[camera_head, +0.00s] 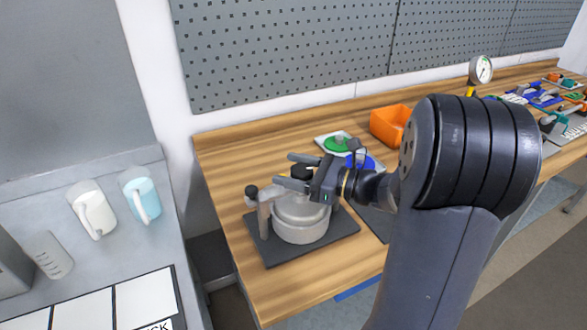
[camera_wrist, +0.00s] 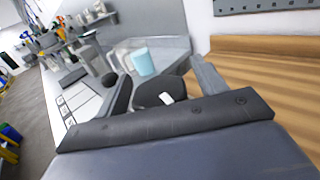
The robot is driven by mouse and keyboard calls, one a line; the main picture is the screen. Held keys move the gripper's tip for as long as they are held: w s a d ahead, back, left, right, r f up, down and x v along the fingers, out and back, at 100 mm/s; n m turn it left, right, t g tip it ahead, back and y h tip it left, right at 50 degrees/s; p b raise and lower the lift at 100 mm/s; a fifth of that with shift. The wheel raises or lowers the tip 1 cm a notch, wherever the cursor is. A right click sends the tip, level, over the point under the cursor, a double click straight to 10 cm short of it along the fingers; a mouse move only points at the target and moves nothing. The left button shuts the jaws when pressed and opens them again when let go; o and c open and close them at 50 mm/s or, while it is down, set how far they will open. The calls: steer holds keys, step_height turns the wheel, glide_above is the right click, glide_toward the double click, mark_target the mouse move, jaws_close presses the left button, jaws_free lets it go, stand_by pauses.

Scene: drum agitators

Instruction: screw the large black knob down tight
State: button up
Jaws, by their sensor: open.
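The large black knob (camera_head: 302,171) sits on top of a grey, round, lidded drum (camera_head: 300,222) in the head view. In the wrist view the knob (camera_wrist: 150,94) is dark, with a white mark on its top. My gripper (camera_head: 284,170) comes in from the right, its two fingers reaching either side of the knob. In the wrist view my gripper (camera_wrist: 162,68) is open with the knob between its fingers. A gap shows on the right, while the left finger is close to it. I cannot tell whether that finger touches it. The knob's underside is hidden.
A smaller black knob (camera_head: 251,191) stands left of the drum. The drum rests on a dark base plate (camera_head: 262,246) on a wooden bench. An orange bin (camera_head: 390,126) and a green round part (camera_head: 337,144) are behind. Pitchers (camera_head: 142,195) stand on a separate grey counter, left.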

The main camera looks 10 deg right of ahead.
steer(key=shift+c, duration=0.2)
steer(key=c, duration=1)
steer(key=shift+o, duration=0.2)
steer(key=shift+m+t+h, duration=0.3)
